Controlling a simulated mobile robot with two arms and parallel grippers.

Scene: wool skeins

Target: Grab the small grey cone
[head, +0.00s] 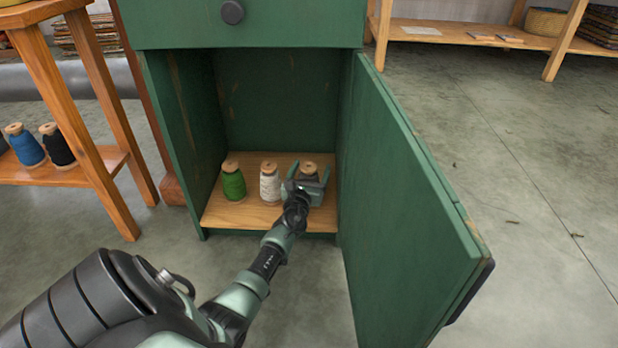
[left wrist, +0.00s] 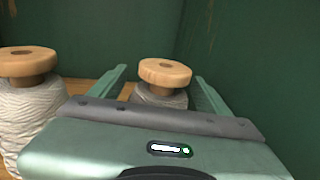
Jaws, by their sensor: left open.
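The small grey cone (head: 309,175) stands upright on the cabinet's wooden floor, the rightmost of the three cones there. In the left wrist view the grey cone (left wrist: 163,95) shows its wooden top between my two fingers; its lower part is hidden by my gripper. My left gripper (head: 309,178) is open inside the cabinet, with one finger on each side of the cone. I cannot tell whether the fingers touch it. In the left wrist view my left gripper (left wrist: 160,88) also shows both fingers apart. My right gripper is not in view.
A white cone (head: 269,186) stands just left of my gripper, and a green cone (head: 233,184) farther left. The green cabinet's door (head: 410,215) hangs open on the right. A wooden shelf (head: 65,178) at left holds blue and black cones.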

